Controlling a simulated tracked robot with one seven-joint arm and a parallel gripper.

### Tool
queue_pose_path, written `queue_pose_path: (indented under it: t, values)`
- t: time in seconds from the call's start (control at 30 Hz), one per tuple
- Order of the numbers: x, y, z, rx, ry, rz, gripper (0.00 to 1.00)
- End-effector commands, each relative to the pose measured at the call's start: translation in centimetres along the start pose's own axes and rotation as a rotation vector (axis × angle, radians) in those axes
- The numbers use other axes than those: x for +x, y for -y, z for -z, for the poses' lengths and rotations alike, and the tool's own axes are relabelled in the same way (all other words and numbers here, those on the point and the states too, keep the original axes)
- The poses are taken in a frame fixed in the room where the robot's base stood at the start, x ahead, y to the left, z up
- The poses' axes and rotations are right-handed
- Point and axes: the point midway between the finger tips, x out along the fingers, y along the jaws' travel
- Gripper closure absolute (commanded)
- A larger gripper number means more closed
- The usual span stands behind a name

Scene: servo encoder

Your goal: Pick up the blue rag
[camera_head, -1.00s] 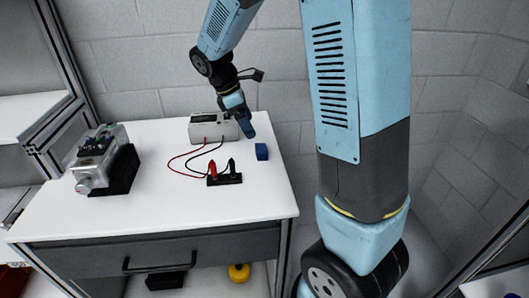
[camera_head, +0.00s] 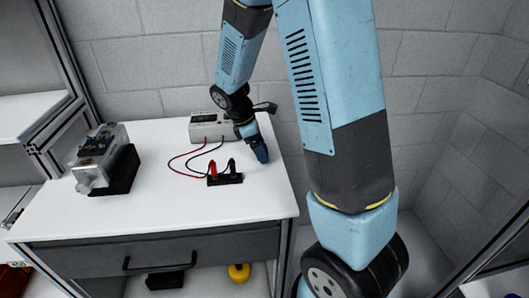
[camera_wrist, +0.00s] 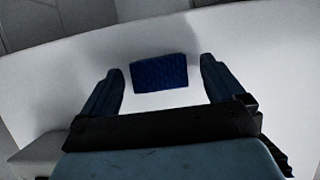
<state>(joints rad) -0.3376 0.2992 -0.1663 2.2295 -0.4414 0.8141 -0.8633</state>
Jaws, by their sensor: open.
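The blue rag (camera_wrist: 159,73) is a small dark blue block-like piece on the white table. In the wrist view it lies between and just beyond the two fingertips of my gripper (camera_wrist: 160,78), with white gaps on both sides. The jaws are open and the rag is not gripped. In the head view my gripper (camera_head: 262,157) points down at the right part of the table and hides the rag.
A grey meter box (camera_head: 208,127) stands beside my gripper, with red and black leads running to a black terminal block (camera_head: 225,179). A servo device (camera_head: 103,160) stands on the left. The table front (camera_head: 160,215) is clear.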

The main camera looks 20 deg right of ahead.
Motion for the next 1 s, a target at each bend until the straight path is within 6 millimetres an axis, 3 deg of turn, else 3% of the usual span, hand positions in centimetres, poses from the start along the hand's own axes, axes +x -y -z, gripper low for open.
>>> queue_pose_path:
  t: [0.17, 0.8, 1.0]
  values:
    - [0.02, 0.00, -0.02, 0.000, 0.000, 0.000, 0.04]
    - [0.02, 0.00, -0.06, 0.001, 0.000, 0.001, 0.64]
    - [0.00, -0.01, -0.08, 0.002, 0.000, 0.001, 0.64]
